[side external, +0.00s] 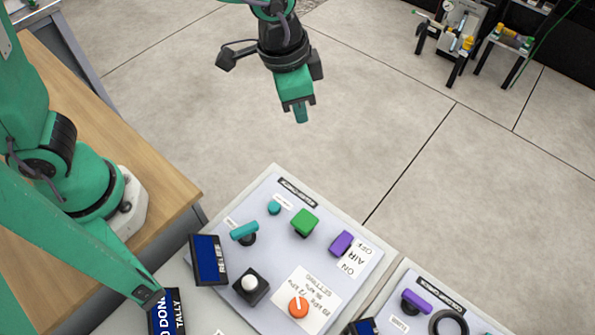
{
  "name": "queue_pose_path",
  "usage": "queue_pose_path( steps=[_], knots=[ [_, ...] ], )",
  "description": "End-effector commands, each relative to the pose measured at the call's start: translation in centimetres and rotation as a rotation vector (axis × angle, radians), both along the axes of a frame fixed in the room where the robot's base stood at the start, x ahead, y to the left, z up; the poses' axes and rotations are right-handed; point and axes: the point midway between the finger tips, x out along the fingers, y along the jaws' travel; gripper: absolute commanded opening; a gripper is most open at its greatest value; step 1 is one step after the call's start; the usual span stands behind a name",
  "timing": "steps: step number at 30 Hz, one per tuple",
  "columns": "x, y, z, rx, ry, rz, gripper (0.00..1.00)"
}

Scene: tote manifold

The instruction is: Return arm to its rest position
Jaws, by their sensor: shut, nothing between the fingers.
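My gripper (299,112) is at the top centre of the side external view, pointing down. Its green fingers are shut with nothing between them. It hangs in the air beyond and above the control panel (275,185), apart from everything. My green arm comes down into the picture from the top edge, and my white base stands on a wooden table at the left.
The panel carries a teal handle (244,231), a green block (304,223), a purple switch (341,243), an orange knob (298,307) and a white button (249,283). A "RELIEF" display (208,260) stands at its left. A second panel (397,283) is at lower right.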

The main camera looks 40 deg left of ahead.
Motion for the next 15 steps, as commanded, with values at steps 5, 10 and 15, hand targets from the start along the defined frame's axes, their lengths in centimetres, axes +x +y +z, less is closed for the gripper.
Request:
queue_pose_path(
  steps=[5, 10, 15],
  knots=[
    [-0.1, 4.6, 2.9, -0.03, -0.045, 0.107, 0.0],
    [-0.9, 8.7, 4.9, -0.052, -0.083, 0.204, 0.0],
    [-2.2, 12.5, 6.6, -0.072, -0.127, 0.303, 0.0]
  ],
)
